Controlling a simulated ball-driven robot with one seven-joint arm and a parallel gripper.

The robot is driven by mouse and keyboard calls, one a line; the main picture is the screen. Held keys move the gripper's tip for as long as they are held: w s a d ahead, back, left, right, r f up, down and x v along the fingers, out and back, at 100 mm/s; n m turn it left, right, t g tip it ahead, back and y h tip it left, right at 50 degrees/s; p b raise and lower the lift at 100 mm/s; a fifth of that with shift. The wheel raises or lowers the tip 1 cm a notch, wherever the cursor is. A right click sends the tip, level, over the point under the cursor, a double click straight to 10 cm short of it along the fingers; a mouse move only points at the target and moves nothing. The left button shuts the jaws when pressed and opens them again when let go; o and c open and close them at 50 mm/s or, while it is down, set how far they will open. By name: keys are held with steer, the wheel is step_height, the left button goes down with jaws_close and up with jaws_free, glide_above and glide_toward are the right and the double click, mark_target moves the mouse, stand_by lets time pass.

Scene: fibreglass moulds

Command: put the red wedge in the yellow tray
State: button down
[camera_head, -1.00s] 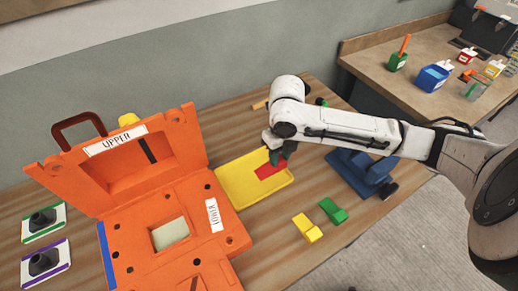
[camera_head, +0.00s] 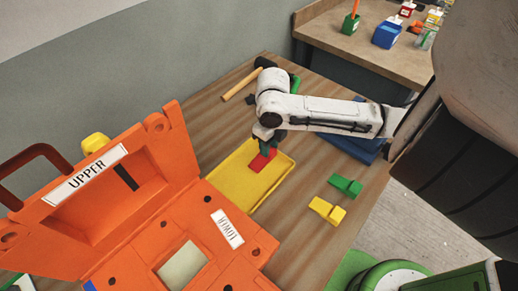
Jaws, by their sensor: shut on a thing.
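The red wedge (camera_head: 260,163) is at the right part of the yellow tray (camera_head: 242,199), inside its outline as I see it. My gripper (camera_head: 266,149) is above the wedge and shut on it. The arm's wrist hides the wedge's top and part of the fingers. I cannot tell whether the wedge touches the tray floor.
The open orange mould (camera_head: 196,243) stands left of the tray, its lid marked UPPER. A yellow wedge (camera_head: 327,210) and a green wedge (camera_head: 345,186) lie to the right. A blue object (camera_head: 350,146) sits behind my arm. A wooden-handled tool (camera_head: 241,85) lies at the back.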

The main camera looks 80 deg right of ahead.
steer(key=shift+s+d+f, duration=0.1)
steer(key=shift+f, duration=0.3)
steer(key=c, duration=0.8)
jaws_free()
step_height(320, 180, up, 12)
steer(key=shift+r, duration=0.1)
